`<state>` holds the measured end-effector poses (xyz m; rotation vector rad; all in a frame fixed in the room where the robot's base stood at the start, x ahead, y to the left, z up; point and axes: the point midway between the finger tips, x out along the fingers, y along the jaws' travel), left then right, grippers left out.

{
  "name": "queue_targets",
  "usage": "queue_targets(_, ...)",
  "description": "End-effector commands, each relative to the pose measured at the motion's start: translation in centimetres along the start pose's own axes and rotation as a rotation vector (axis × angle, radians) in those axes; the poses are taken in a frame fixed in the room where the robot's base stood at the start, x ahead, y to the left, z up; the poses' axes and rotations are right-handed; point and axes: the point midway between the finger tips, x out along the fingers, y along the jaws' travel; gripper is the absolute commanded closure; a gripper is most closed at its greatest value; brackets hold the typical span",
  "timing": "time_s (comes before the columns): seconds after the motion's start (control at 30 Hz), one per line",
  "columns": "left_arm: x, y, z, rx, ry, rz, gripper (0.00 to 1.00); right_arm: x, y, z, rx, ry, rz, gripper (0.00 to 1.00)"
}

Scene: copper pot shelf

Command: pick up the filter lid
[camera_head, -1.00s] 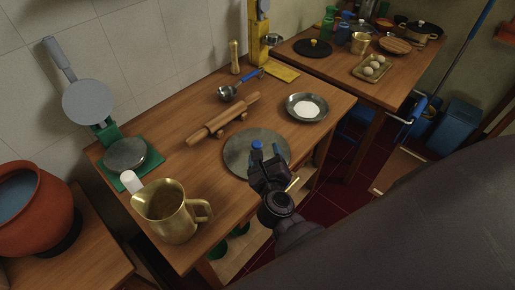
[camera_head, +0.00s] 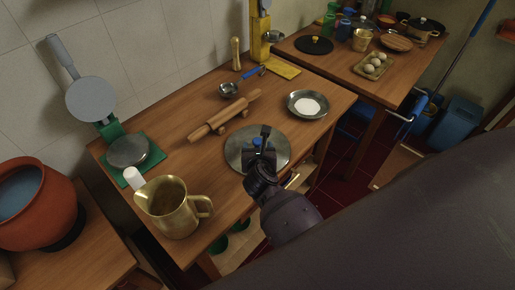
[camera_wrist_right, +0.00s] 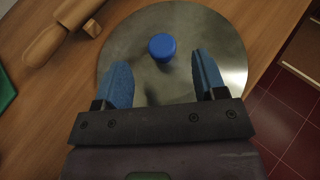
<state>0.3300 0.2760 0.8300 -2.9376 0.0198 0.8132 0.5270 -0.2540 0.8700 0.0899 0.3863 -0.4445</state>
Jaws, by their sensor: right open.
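A round, flat grey metal lid (camera_head: 236,143) with a blue knob lies on the near wooden table; I take it to be the filter lid. In the right wrist view the lid (camera_wrist_right: 125,42) fills the upper middle, and its blue knob (camera_wrist_right: 162,46) stands near its centre. My right gripper (camera_head: 261,148) is over the lid, partly hiding it in the head view. Its blue-padded fingers (camera_wrist_right: 164,68) are open and empty, with the knob just beyond the gap between their tips. My left gripper is not in view.
A rolling pin (camera_head: 224,116) on its stand lies behind the lid. A metal plate with white powder (camera_head: 307,105) sits at the right, and a brass jug (camera_head: 170,208) at the front left. A green-based press (camera_head: 130,155) stands at the left.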

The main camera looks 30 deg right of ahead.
Motion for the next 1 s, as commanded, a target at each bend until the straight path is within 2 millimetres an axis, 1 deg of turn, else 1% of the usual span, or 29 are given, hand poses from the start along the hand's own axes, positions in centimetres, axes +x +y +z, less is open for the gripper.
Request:
queue_targets(0.2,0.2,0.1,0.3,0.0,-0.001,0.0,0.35,3.0,-0.2,-0.6,-0.004,-0.001,0.0,0.35)
queue_targets(0.3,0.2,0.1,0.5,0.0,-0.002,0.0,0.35,4.1,-0.1,-0.5,-0.003,-0.001,0.0,0.35)
queue_targets(0.43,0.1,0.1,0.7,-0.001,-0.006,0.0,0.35,4.7,-0.1,-0.5,-0.003,-0.001,0.0,0.35)
queue_targets(0.63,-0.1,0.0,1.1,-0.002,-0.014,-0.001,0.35,4.8,-0.2,-0.5,-0.002,-0.001,0.0,0.35)
queue_targets(0.67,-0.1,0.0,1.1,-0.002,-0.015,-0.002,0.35,4.8,-0.2,-0.5,-0.002,-0.001,0.0,0.37)
queue_targets(1.0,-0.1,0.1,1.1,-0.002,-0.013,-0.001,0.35,4.8,-0.1,-0.5,-0.001,-0.001,0.0,0.89)
